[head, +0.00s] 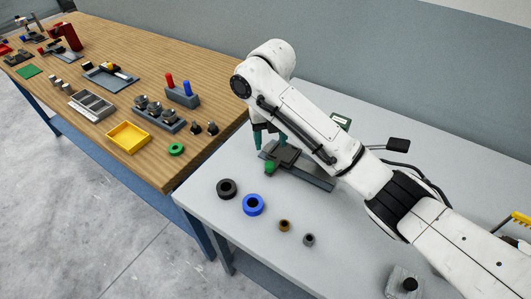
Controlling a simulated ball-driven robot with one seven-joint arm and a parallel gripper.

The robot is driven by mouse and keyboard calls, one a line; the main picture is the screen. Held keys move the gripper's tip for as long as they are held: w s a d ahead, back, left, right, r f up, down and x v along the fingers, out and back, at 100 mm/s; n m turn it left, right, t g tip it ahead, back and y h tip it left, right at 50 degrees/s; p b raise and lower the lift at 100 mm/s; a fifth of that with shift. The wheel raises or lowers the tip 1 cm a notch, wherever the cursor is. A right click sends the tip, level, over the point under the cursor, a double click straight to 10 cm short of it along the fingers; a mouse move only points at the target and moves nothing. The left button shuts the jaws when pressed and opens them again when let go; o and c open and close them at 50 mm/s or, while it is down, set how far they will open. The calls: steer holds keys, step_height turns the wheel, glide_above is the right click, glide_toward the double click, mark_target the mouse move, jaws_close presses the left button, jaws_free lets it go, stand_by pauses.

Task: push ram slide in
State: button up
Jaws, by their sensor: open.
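What looks like the ram slide (286,156) is a dark block with a green knob (270,167) at its left end. It sits on a long grey rail (318,181) on the grey table. My gripper (268,142), with teal fingers, points down just behind the knob and block. It is open, with nothing seen between its fingers. Whether a finger touches the slide I cannot tell. My arm covers part of the area behind and to the right of the rail.
On the grey table (215,205) lie a black ring (227,189), a blue ring (253,205) and two small bushings (284,226). A wooden bench (165,60) with a yellow tray (128,138) adjoins at left. A grey wall runs behind.

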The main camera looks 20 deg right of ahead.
mark_target(270, 164)
step_height(270, 164, down, 10)
steer(key=shift+s+f+p, duration=0.1)
steer(key=shift+p, duration=0.4)
jaws_close()
stand_by(0.4)
